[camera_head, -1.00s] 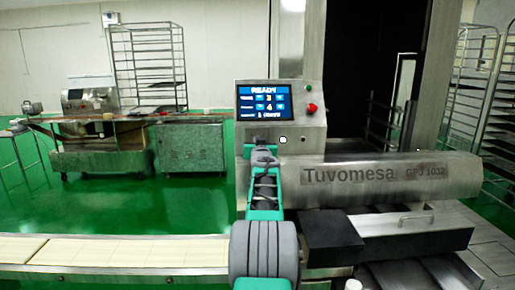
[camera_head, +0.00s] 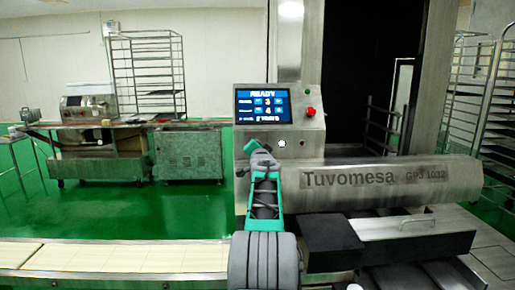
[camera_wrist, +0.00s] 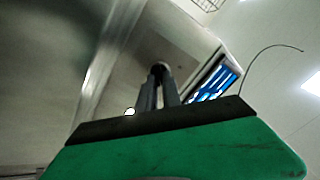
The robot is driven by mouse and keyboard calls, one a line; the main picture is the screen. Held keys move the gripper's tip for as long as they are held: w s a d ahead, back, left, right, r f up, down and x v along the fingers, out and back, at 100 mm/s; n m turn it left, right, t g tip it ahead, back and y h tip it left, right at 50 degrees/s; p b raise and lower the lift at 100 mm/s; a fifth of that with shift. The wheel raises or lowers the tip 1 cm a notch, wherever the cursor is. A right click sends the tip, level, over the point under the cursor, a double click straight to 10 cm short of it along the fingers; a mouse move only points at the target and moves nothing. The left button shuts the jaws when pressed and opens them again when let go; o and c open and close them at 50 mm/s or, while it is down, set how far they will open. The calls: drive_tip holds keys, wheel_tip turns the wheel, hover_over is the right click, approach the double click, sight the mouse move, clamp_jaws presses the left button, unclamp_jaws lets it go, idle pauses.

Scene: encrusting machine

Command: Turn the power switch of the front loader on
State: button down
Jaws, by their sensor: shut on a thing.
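The loader's slanted steel control panel (camera_head: 305,140) carries a lit screen (camera_head: 262,105) reading READY. My gripper (camera_head: 257,148) is at the panel's lower left, below the screen, its fingers tilted up and left. In the wrist view my gripper (camera_wrist: 160,72) has its two fingers together against the panel face. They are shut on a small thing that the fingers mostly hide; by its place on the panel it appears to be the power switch. A white round spot (camera_head: 282,143) shows just right of the fingers, also in the wrist view (camera_wrist: 130,111).
A red button (camera_head: 311,112) and a small green light (camera_head: 308,91) are right of the screen. A pale conveyor (camera_head: 130,256) runs to the left.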

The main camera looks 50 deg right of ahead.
drive_tip(key=shift+f, duration=0.15)
idle(0.3)
drive_tip(key=c, duration=1.5)
unclamp_jaws()
drive_tip(key=shift+s, duration=0.1)
drive_tip(key=b+v, duration=0.1)
drive_tip(key=v, duration=0.6)
drive_tip(key=shift+s+a, duration=0.25)
